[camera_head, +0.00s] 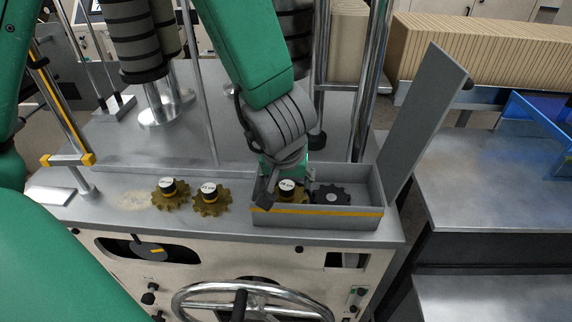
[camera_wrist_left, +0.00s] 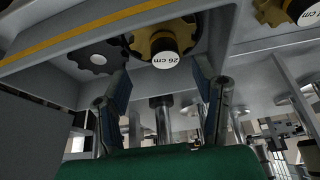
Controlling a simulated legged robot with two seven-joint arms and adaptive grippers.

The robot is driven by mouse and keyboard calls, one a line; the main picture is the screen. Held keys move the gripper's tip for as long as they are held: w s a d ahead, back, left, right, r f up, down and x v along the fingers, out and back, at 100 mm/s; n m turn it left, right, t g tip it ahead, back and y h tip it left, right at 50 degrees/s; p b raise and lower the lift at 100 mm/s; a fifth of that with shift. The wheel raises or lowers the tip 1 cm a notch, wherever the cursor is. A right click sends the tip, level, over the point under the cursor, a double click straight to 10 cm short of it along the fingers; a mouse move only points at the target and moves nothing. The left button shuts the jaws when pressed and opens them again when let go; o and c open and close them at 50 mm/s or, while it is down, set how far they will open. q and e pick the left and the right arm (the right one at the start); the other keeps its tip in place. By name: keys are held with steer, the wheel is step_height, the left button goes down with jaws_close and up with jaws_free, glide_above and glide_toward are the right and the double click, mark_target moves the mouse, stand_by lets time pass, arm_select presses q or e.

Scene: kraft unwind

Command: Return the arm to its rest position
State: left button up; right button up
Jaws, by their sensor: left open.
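My left gripper (camera_head: 279,188) reaches down into the open grey box (camera_head: 330,218) on the machine top. Its fingers are apart. In the left wrist view, the left gripper (camera_wrist_left: 162,82) has one finger on each side of a brass gear with a black hub and a white "26 cm" label (camera_wrist_left: 166,60). I cannot tell whether the fingers touch it. This gear (camera_head: 291,194) sits in the box beside a dark gear (camera_head: 332,194), which also shows in the wrist view (camera_wrist_left: 98,58). My right gripper is not in view.
Two more brass gears, one on the left (camera_head: 170,194) and one nearer the box (camera_head: 211,199), lie on the machine top. The box's raised lid (camera_head: 428,115) stands to the right. Upright metal posts (camera_head: 371,80) rise behind the box. A handwheel (camera_head: 250,300) is below the front edge.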

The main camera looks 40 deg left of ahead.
arm_select(q)
steer(key=a+v, duration=0.1)
steer(key=v, duration=0.5)
steer(key=shift+s+d+r, duration=0.3)
steer(key=shift+d, duration=0.05)
steer(key=shift+a, duration=0.15)
